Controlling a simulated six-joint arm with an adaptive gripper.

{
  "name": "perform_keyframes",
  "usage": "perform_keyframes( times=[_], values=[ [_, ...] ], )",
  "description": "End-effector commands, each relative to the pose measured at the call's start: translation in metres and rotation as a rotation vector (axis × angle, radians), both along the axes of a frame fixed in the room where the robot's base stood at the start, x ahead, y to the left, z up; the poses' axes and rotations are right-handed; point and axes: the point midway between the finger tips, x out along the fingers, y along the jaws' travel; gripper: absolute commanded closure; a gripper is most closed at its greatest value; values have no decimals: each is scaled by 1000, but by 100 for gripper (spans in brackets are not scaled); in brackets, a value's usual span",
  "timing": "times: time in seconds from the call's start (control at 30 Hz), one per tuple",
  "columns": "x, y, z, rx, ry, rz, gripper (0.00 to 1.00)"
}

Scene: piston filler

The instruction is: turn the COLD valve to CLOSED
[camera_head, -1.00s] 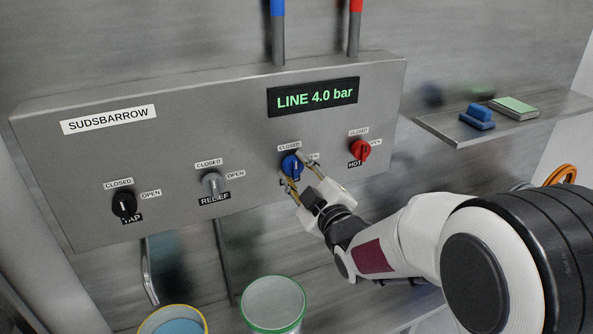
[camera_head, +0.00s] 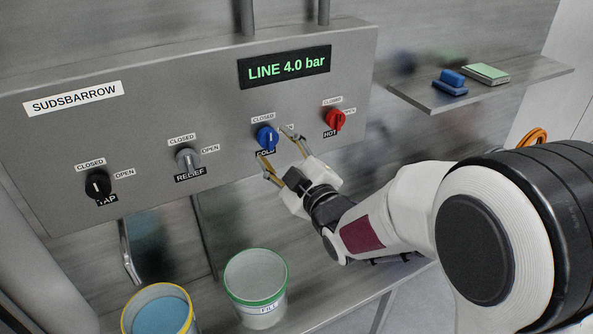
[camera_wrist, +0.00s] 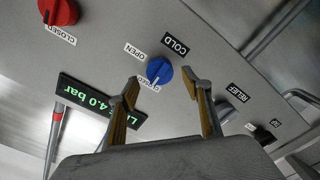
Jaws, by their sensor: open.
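The blue COLD valve knob (camera_head: 266,137) is on the grey panel, between the RELIEF and HOT knobs. Its white mark looks close to upright, toward the CLOSED label (camera_head: 264,118) above it. The OPEN label at its right is partly hidden by a finger. The knob also shows in the wrist view (camera_wrist: 159,71), beyond the fingertips, its pale mark seeming to face the CLOSED label. My gripper (camera_head: 275,145) is open and empty in front of the knob, slightly low and right of it. The fingers (camera_wrist: 161,81) appear apart from the knob.
The red HOT knob (camera_head: 335,119) is close on the right. The grey RELIEF knob (camera_head: 188,160) and black TAP knob (camera_head: 98,185) are left. The display (camera_head: 285,67) reads LINE 4.0 bar. Green-rimmed (camera_head: 256,301) and yellow-rimmed (camera_head: 159,291) buckets stand below. A shelf (camera_head: 415,97) is right.

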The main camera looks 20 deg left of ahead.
Motion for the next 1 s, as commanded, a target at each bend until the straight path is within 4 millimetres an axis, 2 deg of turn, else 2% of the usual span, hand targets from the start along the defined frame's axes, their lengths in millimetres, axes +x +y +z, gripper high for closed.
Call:
perform_keyframes(
  times=[0.6, 1.0],
  values=[
    [-50, -51, 0, 0, 0, -1, 51],
    [-62, -62, 0, 1, -1, -1, 51]
  ],
)
